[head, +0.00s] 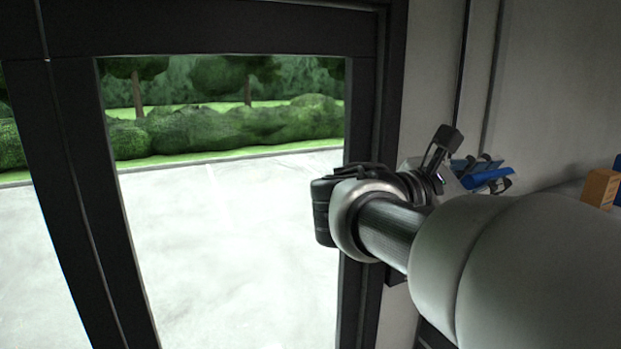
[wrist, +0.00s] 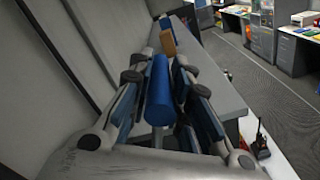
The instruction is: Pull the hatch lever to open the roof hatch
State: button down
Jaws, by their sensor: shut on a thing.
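The hatch lever appears as a blue, rounded handle (wrist: 158,92) in the wrist view, lying lengthwise between my fingers. My gripper (wrist: 163,78) has its blue-padded fingers on both sides of the handle and is shut on it. In the head view my gripper (head: 482,168) is at right of centre, beside the pale wall, with the blue handle (head: 488,180) at its fingers. My wrist and forearm hide part of the gripper there. The lever's mount is hidden or unclear. The roof hatch is in neither view.
A dark-framed door or window (head: 375,90) stands left of my arm. An orange-brown box (head: 600,188) sits on a surface at the right. The wrist view shows a grey counter (wrist: 215,92), a dark radio-like object (wrist: 261,142), and open aisle floor (wrist: 250,72) beyond.

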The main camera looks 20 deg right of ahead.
jog(key=shift+s+d+f+m+b, duration=0.1)
jog(key=shift+s+f+m+b, duration=0.35)
jog(key=shift+s+b, duration=0.3)
jog(key=shift+s+f+m+b, duration=0.4)
jog(key=shift+s+b, duration=0.3)
jog(key=shift+b, duration=0.1)
jog(key=shift+s+d+f+m+b, duration=0.1)
jog(key=shift+s+f+m+b, duration=0.3)
jog(key=shift+s+b, duration=0.35)
jog(key=c, duration=1.5)
grip_release()
jog(key=shift+w, duration=0.1)
jog(key=shift+o, duration=0.2)
jog(key=shift+a, duration=0.1)
jog(key=s+a, duration=0.1)
jog(key=a, duration=1.1)
jog(key=shift+d, duration=0.1)
